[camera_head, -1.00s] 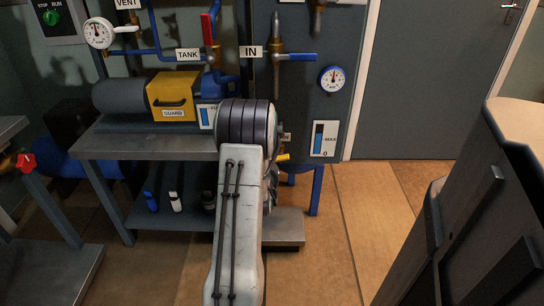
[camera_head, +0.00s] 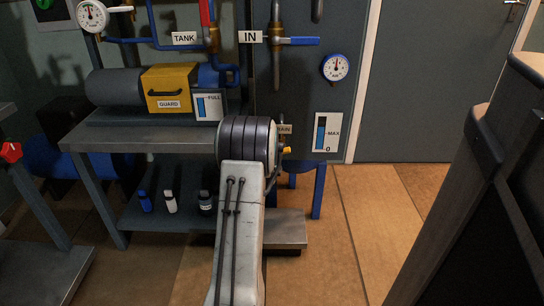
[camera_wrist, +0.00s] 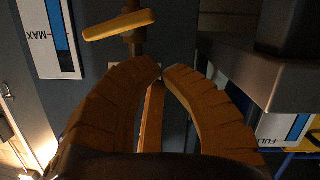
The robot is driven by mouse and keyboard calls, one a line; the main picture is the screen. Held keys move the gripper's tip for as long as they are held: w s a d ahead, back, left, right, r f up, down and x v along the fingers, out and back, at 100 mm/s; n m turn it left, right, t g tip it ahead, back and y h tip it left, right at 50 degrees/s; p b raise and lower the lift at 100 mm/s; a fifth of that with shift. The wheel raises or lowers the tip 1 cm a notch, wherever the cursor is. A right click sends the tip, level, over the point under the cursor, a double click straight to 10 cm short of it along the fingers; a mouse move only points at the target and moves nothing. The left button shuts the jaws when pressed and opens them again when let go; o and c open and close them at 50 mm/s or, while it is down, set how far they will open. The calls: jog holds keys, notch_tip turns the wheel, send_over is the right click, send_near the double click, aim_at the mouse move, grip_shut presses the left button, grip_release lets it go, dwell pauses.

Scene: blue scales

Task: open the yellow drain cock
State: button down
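The yellow drain cock handle (camera_wrist: 118,25) shows in the wrist view as a short, slightly slanted lever on a brownish valve stem. In the head view only a small yellow end of the drain cock (camera_head: 287,150) shows, just right of my arm, under a partly hidden DRAIN label (camera_head: 285,129). My gripper (camera_wrist: 161,71) has brown curved fingers whose tips meet or nearly meet, with nothing seen between them. In the wrist view the tips lie below and right of the handle, apart from it in the picture. The gripper is hidden behind my arm in the head view.
A grey bench (camera_head: 100,140) carries the yellow guard (camera_head: 168,88) left of my arm. A blue-handled IN valve (camera_head: 298,41) and a gauge (camera_head: 335,68) are above right. A MAX level card (camera_head: 326,132) hangs right of the cock. A dark cabinet (camera_head: 470,200) stands at right.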

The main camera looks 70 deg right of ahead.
jog(key=shift+s+d+f+b, duration=0.15)
jog(key=shift+f+b, duration=0.2)
jog(key=shift+f, duration=0.3)
jog(key=shift+s+a+f+b, duration=0.1)
jog(key=shift+f+b, duration=0.25)
jog(key=shift+f, duration=0.25)
